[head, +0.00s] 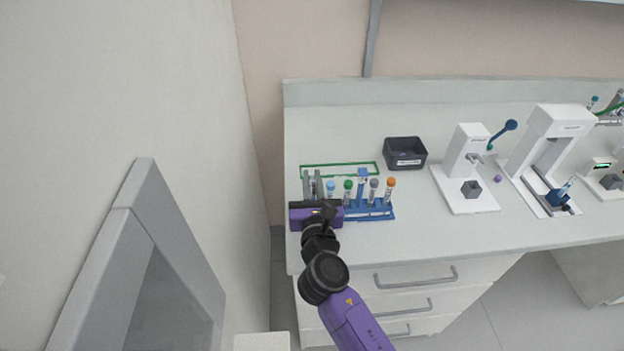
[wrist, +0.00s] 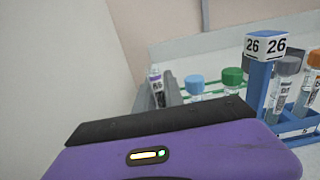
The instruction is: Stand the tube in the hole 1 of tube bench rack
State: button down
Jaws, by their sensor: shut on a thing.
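The tube (wrist: 157,84) shows in the wrist view with a purple-marked end and a printed label. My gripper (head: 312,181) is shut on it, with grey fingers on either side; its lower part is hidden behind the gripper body. The blue tube bench rack (head: 381,214) is at the front left of the bench, partly hidden by my gripper. A post with a "26" tag (wrist: 266,47) rises from it. My gripper is at the rack's left end. I cannot see hole 1 or tell whether the tube is in it.
Tubes with blue (head: 331,186), green (head: 348,185), grey (head: 374,182) and orange (head: 390,182) caps stand at the rack. A dark bin (head: 405,153) and white devices (head: 466,150) stand right. A wall is left.

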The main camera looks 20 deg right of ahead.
jog(key=shift+f+b, duration=0.45)
jog(key=shift+f, duration=0.3)
jog(key=shift+f, duration=0.3)
jog(key=shift+f+b, duration=0.1)
jog(key=shift+b, duration=0.2)
jog(key=c, duration=1.4)
grip_release()
jog(key=shift+o, duration=0.2)
jog(key=shift+b+v, duration=0.3)
jog(key=shift+v, duration=3.65)
